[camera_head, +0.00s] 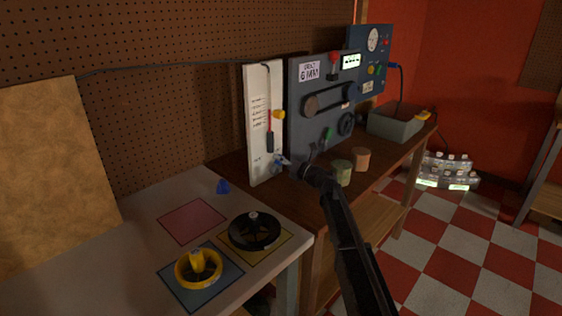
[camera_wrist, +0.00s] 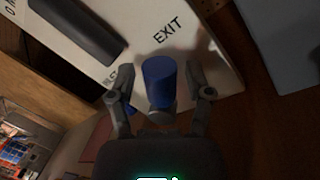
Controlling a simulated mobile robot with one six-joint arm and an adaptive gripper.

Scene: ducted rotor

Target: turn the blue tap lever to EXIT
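The white panel (camera_head: 258,125) stands upright on the wooden bench. In the wrist view the word EXIT is printed on the panel (camera_wrist: 205,15), just above the blue tap lever (camera_wrist: 158,80). The lever shows as a short blue cylinder on a grey base. My gripper (camera_wrist: 160,72) has one finger on each side of the lever, with gaps visible between, so it looks open around it. In the head view my gripper (camera_head: 289,165) is at the foot of the panel, and the lever is small and mostly hidden there.
A grey machine panel (camera_head: 318,115) stands close right of the white panel. A green cup (camera_head: 341,174) and an orange cup (camera_head: 361,159) stand near my arm.

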